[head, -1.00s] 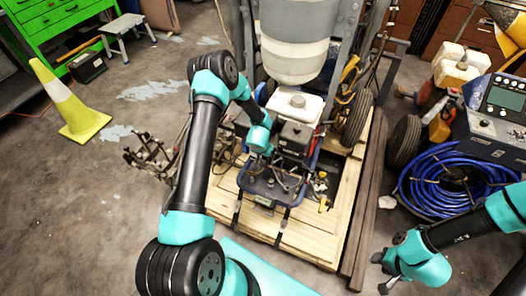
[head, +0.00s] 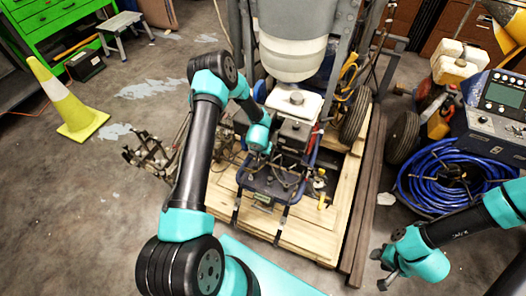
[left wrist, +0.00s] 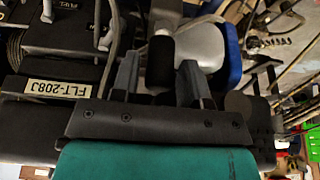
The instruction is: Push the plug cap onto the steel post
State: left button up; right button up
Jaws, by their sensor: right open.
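My left gripper (left wrist: 158,78) is low at the engine of the line striper (head: 296,130), and the arm mostly hides it in the head view. In the left wrist view its two grey fingers stand apart, with a dark upright cylinder between them, perhaps the plug cap (left wrist: 160,64). Narrow gaps seem to show beside the cylinder, so I cannot tell if the fingers grip it. I cannot pick out the steel post. My right gripper (head: 382,270) is open and empty over the floor at the lower right.
The striper stands on a wooden pallet (head: 328,238). A coiled blue hose (head: 450,185) lies right of it, below a grey control unit (head: 497,112). A yellow cone (head: 75,110) stands at the left. A label plate (left wrist: 60,93) and hoses crowd the left gripper.

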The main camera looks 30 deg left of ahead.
pick_arm(q)
jog(key=c, duration=0.6)
jog(key=shift+r, duration=0.75)
dwell(0.4)
jog(key=shift+r, duration=1.95)
jog(key=shift+f, duration=0.1)
